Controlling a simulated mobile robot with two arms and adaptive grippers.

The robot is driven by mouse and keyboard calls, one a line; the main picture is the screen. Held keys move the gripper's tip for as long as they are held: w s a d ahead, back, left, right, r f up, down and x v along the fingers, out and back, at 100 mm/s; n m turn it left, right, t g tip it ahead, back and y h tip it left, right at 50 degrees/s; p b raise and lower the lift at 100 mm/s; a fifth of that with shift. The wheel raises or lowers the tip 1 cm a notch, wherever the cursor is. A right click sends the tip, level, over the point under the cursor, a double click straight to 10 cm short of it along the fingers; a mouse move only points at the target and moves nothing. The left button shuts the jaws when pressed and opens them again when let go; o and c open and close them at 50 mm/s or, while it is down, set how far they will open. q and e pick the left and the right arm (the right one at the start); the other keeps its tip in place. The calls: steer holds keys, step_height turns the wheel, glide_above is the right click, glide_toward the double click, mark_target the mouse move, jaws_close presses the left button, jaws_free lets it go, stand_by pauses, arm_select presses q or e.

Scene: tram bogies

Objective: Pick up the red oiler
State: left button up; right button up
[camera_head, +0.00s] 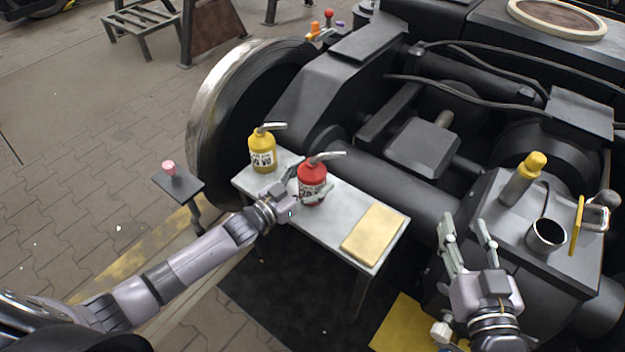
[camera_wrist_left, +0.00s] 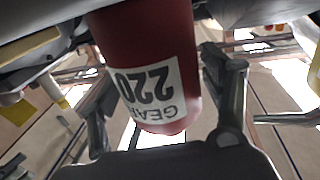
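The red oiler (camera_head: 312,183), with a silver spout and a white label, stands upright on the small grey table (camera_head: 331,219). My left gripper (camera_head: 311,184) reaches in from the left, with one finger on either side of the red oiler. In the left wrist view the red oiler (camera_wrist_left: 152,70) fills the space between the fingers (camera_wrist_left: 163,85), its label upside down; a narrow gap shows beside the right finger. Contact at the fingertips is hard to make out. My right gripper (camera_head: 466,237) is open and empty, right of the table.
A yellow oiler (camera_head: 262,152) stands on the table left of the red one. A tan pad (camera_head: 373,233) lies at the table's right end. The dark bogie and its wheel (camera_head: 217,105) rise behind. A metal cup (camera_head: 546,236) stands on the bogie at right.

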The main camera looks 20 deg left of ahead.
arm_select(q)
steer(key=c, duration=1.3)
steer(key=shift+r, duration=0.1)
steer(key=shift+r, duration=0.2)
step_height(320, 180, up, 6)
steer(key=shift+f+p, duration=0.25)
steer(key=shift+p, duration=1)
step_height(320, 180, up, 6)
steer(key=shift+f+p, duration=0.1)
steer(key=shift+p, duration=0.95)
step_height(320, 180, up, 4)
steer(key=shift+f+p, duration=0.1)
steer(key=shift+p, duration=0.55)
step_height(320, 180, up, 4)
steer(key=r+p, duration=0.1)
glide_above(312, 160)
steer(key=shift+w+f, duration=0.15)
steer(key=shift+f, duration=0.1)
arm_select(e)
steer(key=s+d+f+g+h, duration=0.1)
steer(key=s+d+f+g, duration=0.2)
steer(key=s+f+g, duration=0.3)
steer(key=s+d+f+g+h, duration=0.2)
steer(key=s+f+g, duration=0.4)
steer(key=s, duration=0.4)
steer(key=shift+s+d+f+m+g+h, duration=0.3)
steer(key=shift+s+d+f+g, duration=0.15)
steer(key=shift+d, duration=0.35)
